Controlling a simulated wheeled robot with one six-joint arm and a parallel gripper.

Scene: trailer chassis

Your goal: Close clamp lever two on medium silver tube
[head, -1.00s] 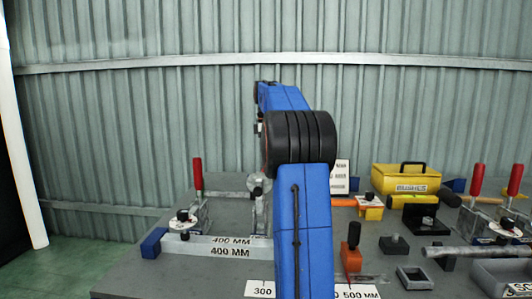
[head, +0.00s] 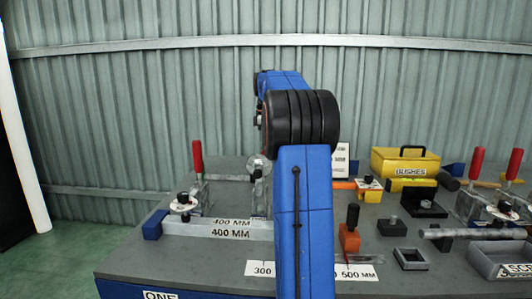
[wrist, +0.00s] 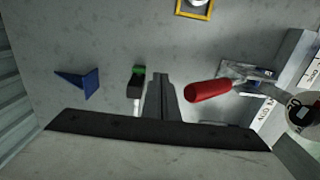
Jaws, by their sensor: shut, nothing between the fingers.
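Red-handled clamp levers stand upright in the head view. One is at the left (head: 198,157), and others are at the right (head: 476,163) (head: 514,164). I cannot tell which is lever two. In the wrist view a red lever handle (wrist: 208,90) on a silver clamp (wrist: 247,75) lies just right of my gripper (wrist: 160,78), with a small gap between them. My gripper is shut and empty. A grey tube (head: 465,233) lies at the right of the bench; I cannot tell if it is the medium one. My blue arm hides the bench middle.
Bars marked 400 MM (head: 230,232) lie at left. A blue wedge (wrist: 78,80) shows in the wrist view.

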